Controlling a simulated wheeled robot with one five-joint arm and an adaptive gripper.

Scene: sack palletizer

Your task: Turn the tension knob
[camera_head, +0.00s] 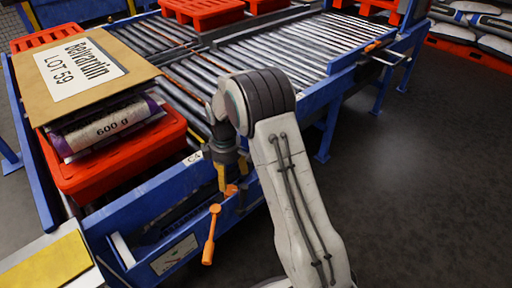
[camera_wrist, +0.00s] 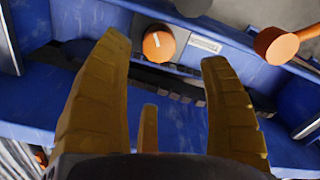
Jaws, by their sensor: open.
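The orange tension knob (camera_wrist: 158,48) shows in the wrist view on the blue frame, with a short white mark on its face. A small orange knob (camera_head: 231,190) also shows in the head view, just below my gripper (camera_head: 232,174). In the wrist view my gripper (camera_wrist: 164,48) is open and empty, its yellow fingers spread on either side of the knob in the picture. The knob looks beyond the fingertips, and I see no contact. Its base on the panel is partly hidden from the head view.
An orange lever (camera_head: 210,238) sticks out left of the knob in the head view; its end (camera_wrist: 277,45) is at the upper right in the wrist view. A red pallet (camera_head: 120,160) with sacks and a cardboard sheet (camera_head: 125,62) stands on the blue roller conveyor (camera_head: 330,82).

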